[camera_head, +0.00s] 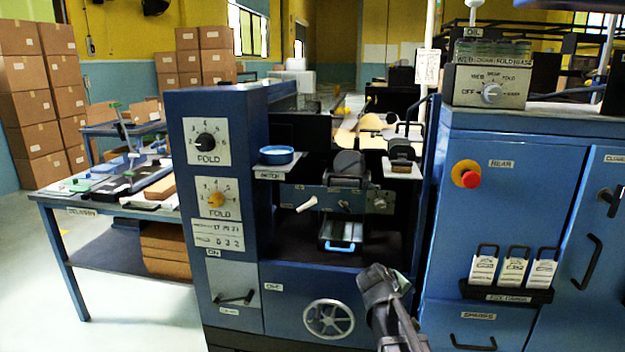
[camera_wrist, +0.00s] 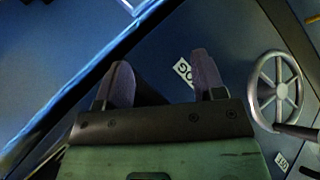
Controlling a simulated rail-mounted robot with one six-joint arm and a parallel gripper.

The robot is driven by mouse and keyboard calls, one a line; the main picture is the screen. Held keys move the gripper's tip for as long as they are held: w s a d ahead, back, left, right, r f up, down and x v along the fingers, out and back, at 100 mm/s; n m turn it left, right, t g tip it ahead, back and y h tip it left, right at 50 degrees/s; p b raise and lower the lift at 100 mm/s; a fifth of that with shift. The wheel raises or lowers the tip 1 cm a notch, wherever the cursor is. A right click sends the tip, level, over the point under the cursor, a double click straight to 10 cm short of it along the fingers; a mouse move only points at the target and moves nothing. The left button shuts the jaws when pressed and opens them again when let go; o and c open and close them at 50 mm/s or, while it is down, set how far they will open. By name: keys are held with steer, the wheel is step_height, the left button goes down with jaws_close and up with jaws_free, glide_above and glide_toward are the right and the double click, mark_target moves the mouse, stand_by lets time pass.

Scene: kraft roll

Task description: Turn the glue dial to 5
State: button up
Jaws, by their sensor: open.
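Two numbered dials sit on the blue machine's left panel. The upper has a black knob (camera_head: 205,141) on a white plate labelled FOLD. The lower has a yellow knob (camera_head: 216,199), its label also looking like FOLD. I cannot read a glue label on either, and the pointer settings are too small to be sure of. My gripper (camera_head: 378,283) is in front of the machine's lower middle, right of and below both dials and well apart from them. In the wrist view my gripper (camera_wrist: 161,78) is open, with nothing between its fingers.
A handwheel (camera_head: 329,319) is on the lower front, left of my gripper. A red stop button (camera_head: 472,180) and several white tags (camera_head: 515,268) are on the right cabinet. A blue round dish (camera_head: 277,155) sits on a small shelf. A delivery table (camera_head: 110,190) stands left.

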steer(key=s+a+f+m+g+y, duration=0.3)
steer(key=s+y, duration=0.1)
steer(key=s, duration=0.7)
steer(key=s+a+f+m+g+y, duration=0.2)
steer(key=s+a+m+g+y, duration=0.15)
steer(key=s, duration=0.85)
step_height(320, 180, up, 25)
steer(key=p, duration=2.5)
steer(key=shift+w+n, duration=0.3)
steer(key=shift+n, duration=0.05)
